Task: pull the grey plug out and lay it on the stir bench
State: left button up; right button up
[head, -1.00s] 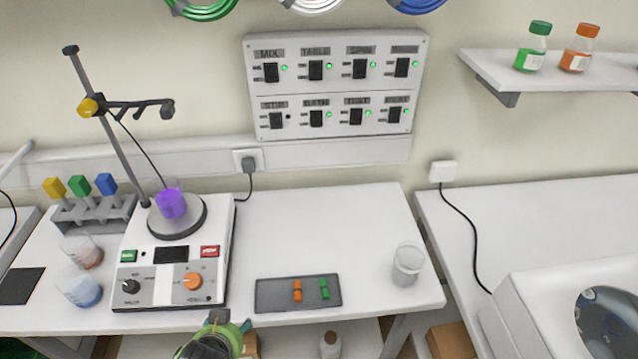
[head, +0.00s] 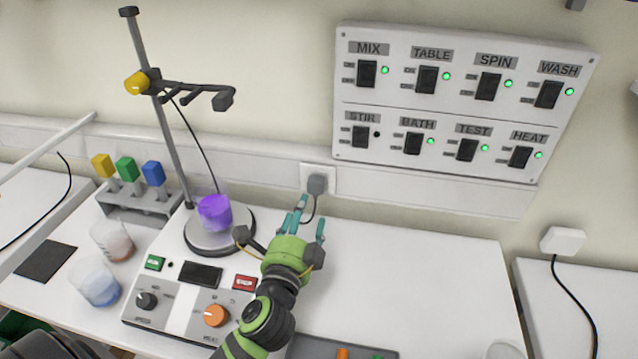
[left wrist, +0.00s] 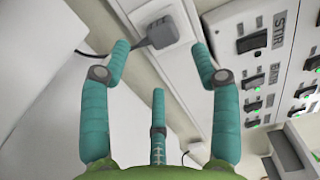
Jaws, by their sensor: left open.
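The grey plug (head: 317,184) sits in the white wall socket (head: 328,172) behind the stir bench (head: 420,270), with its dark cord hanging down. In the left wrist view the plug (left wrist: 163,32) lies ahead of the fingertips, between them and toward the left finger. My left gripper (head: 309,215) is open and empty, just below and in front of the plug. In the left wrist view the left gripper (left wrist: 160,55) has its teal fingers spread, with the plug's cord near the left fingertip. I cannot tell whether that finger touches the cord. My right gripper is not in view.
The hotplate stirrer (head: 200,274) with a purple beaker (head: 214,212) stands left of my arm, beside a clamp stand (head: 165,110). A switch panel (head: 465,100) is on the wall above right; the STIR light is dark.

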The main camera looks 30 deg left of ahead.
aim_at(314, 189)
pick_arm(q)
jog(key=shift+x, duration=4.25)
jog(key=shift+d+r+p, duration=0.2)
jog(key=shift+p, duration=0.15)
grip_shut()
jog(key=shift+s, duration=0.1)
jog(key=shift+p+v, duration=0.3)
jog(key=shift+v, duration=2.6)
